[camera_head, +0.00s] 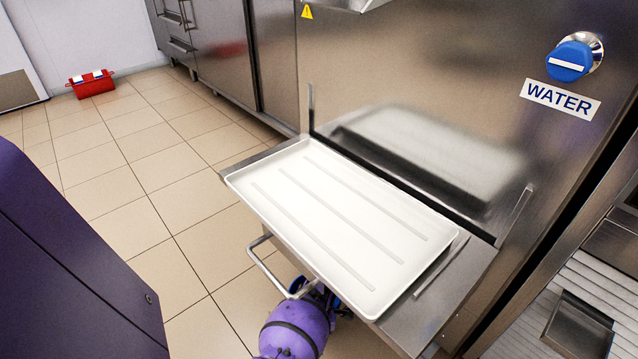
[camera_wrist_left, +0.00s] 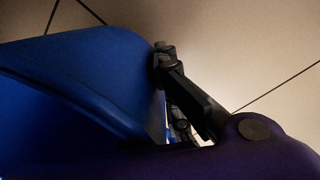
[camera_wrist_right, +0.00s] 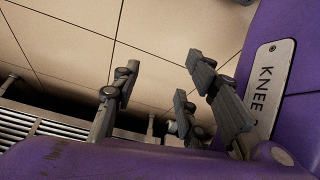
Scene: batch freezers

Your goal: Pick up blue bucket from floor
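The blue bucket (camera_wrist_left: 75,85) fills the left of the left wrist view, close to the camera. My left gripper (camera_wrist_left: 170,85) is at the bucket's right edge, with a dark finger against or just beside it. The other finger is mostly hidden, so its grip is unclear. In the head view a purple arm of mine reaches down beside the steel shelf, and only a little blue shows there. The rest of the bucket is hidden below the shelf. My right gripper (camera_wrist_right: 160,90) is open and empty, with its fingers wide apart above the tiled floor.
A white tray (camera_head: 262,180) lies on a steel shelf with a bar handle (camera_head: 262,268) at its front. A steel machine with a blue WATER knob (camera_head: 570,62) stands behind. Tiled floor (camera_head: 150,185) is clear left of the shelf.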

